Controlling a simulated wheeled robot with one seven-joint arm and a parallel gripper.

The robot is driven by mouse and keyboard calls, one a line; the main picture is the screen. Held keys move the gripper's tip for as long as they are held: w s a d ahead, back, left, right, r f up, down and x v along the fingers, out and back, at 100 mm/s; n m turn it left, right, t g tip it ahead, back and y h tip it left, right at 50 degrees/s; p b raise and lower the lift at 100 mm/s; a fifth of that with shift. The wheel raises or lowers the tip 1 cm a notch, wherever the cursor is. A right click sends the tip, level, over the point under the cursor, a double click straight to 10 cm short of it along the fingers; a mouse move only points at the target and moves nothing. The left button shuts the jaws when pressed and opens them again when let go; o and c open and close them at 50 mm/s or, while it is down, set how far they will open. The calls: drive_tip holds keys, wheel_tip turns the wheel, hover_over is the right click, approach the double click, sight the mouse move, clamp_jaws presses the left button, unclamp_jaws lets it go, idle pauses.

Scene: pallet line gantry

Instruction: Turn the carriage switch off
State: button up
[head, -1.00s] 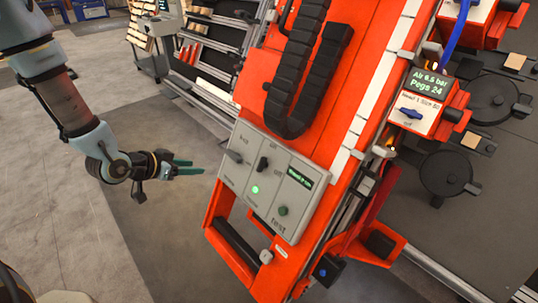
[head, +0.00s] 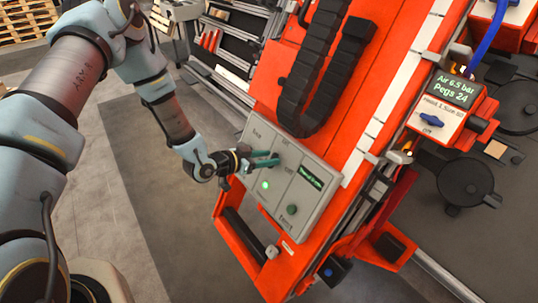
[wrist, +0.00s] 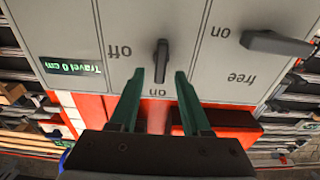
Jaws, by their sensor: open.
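The grey control panel (head: 309,209) is mounted on the tilted red carriage. In the wrist view, which sees it upside down, a black lever switch (wrist: 162,54) points at the "on" mark, with "off" to its side. My gripper (wrist: 160,76) is open, its green fingertips on either side of the lever's end; I cannot tell if they touch it. In the head view my gripper (head: 277,159) reaches the panel from the left and hides this switch. A second lever (wrist: 262,42), beside an "on" and a "free" mark, lies sideways on the neighbouring section.
A green lamp (head: 265,185), a green button (head: 292,209) and a small display (head: 312,178) share the panel. A black cable chain (head: 333,75) hangs above it. An air box (head: 437,112) with a blue knob stands at the right.

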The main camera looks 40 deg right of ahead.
drive_tip(key=shift+d+f, duration=0.2)
drive_tip(key=shift+d, duration=0.2)
clamp_jaws()
idle(0.4)
